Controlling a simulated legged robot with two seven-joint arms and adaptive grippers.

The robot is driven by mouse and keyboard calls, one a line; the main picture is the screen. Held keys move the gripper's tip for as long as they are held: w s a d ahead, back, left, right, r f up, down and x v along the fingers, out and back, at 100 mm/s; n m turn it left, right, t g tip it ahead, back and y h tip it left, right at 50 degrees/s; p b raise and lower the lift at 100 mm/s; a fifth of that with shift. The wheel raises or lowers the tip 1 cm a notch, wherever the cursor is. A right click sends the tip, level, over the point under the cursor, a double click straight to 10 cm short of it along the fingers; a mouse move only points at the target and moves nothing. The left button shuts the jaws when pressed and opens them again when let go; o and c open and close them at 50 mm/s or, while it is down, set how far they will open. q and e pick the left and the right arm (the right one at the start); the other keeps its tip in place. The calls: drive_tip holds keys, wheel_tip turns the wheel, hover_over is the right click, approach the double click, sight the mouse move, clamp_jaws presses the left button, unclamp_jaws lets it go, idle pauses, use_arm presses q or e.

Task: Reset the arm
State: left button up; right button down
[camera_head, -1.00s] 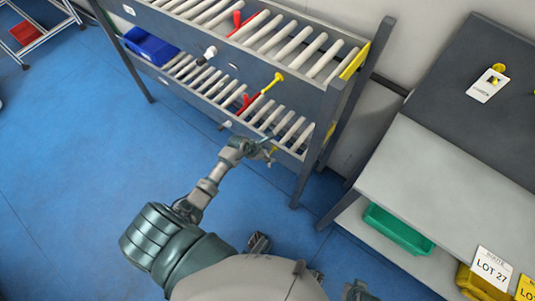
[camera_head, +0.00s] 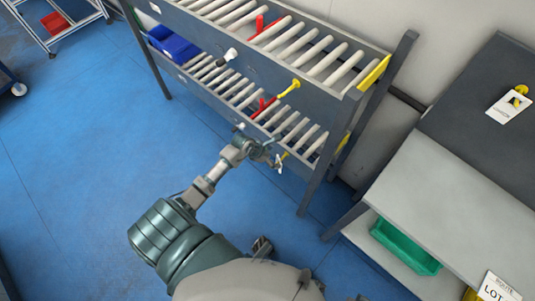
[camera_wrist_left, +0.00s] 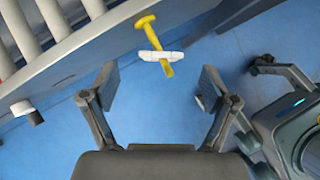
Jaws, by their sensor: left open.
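My left arm reaches from the bottom of the head view to the front of the roller rack (camera_head: 262,70). My left gripper (camera_head: 270,155) is at the lower tier's front edge, open. In the left wrist view the open gripper (camera_wrist_left: 158,88) has nothing between its fingers. A yellow peg-like piece with a white part (camera_wrist_left: 155,50) shows just beyond the fingertips, by the rack's edge. I cannot tell whether the gripper touches the rack. My right gripper cannot be made out.
A blue bin (camera_head: 175,43) sits at the rack's left. A grey table (camera_head: 440,190) stands at right, with a green bin (camera_head: 405,247) on its lower shelf and a white tag (camera_head: 508,105) on top. Blue floor (camera_head: 80,160) is clear at left.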

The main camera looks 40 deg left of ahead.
use_arm(q)
drive_tip(key=v, duration=0.6)
drive_tip(key=shift+r, duration=0.15)
drive_tip(key=shift+d, duration=0.1)
